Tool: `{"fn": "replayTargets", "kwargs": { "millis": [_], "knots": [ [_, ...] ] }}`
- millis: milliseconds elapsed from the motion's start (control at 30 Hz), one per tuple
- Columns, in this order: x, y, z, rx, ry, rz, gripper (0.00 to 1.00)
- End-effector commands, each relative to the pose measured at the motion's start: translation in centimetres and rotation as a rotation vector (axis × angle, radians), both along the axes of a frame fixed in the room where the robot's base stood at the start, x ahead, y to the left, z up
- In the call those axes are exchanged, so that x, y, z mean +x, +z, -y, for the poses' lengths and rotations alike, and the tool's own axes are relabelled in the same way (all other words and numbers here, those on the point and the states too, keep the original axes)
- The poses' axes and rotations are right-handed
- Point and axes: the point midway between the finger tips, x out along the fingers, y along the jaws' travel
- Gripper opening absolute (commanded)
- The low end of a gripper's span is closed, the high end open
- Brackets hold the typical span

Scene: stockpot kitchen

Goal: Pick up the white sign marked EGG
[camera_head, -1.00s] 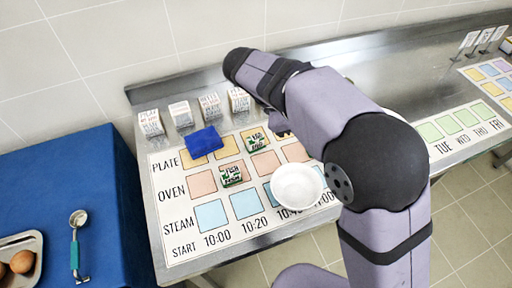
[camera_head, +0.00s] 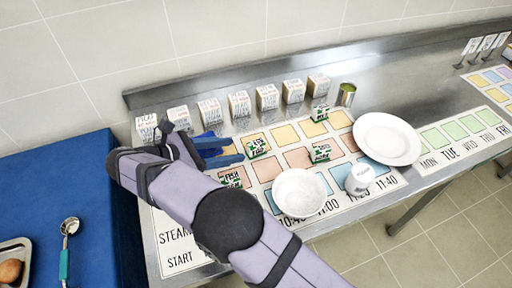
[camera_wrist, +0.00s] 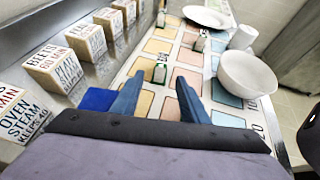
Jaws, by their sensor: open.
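Several small white signs (camera_head: 487,43) stand on thin stems at the far right back of the steel counter in the head view. Their lettering is too small to read, so I cannot tell which is marked EGG. My gripper (camera_head: 228,152) is over the left part of the printed chart, far from these signs. Its blue fingers are apart with nothing between them, as the wrist view also shows (camera_wrist: 158,98). A blue object (camera_wrist: 97,98) lies beside the left finger in the wrist view. My arm and fingers partly hide it in the head view.
Several lettered white cubes (camera_head: 267,97) line the back. Green-lettered blocks (camera_head: 257,145) sit on the chart (camera_head: 180,257). A white bowl (camera_head: 299,192), mug (camera_head: 359,180), plate (camera_head: 387,138) and open can (camera_head: 346,94) stand rightward. Bare steel lies behind the plate.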

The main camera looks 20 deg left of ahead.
Motion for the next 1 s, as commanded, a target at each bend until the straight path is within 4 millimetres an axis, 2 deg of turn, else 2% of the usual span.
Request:
{"fn": "replayTargets", "kwargs": {
  "millis": [600, 1000],
  "knots": [
    [2.0, -1.0, 1.4, 0.000, -0.001, 0.000, 0.41],
    [5.2, -2.8, 3.8, -0.001, -0.002, 0.000, 0.41]
  ]
}}
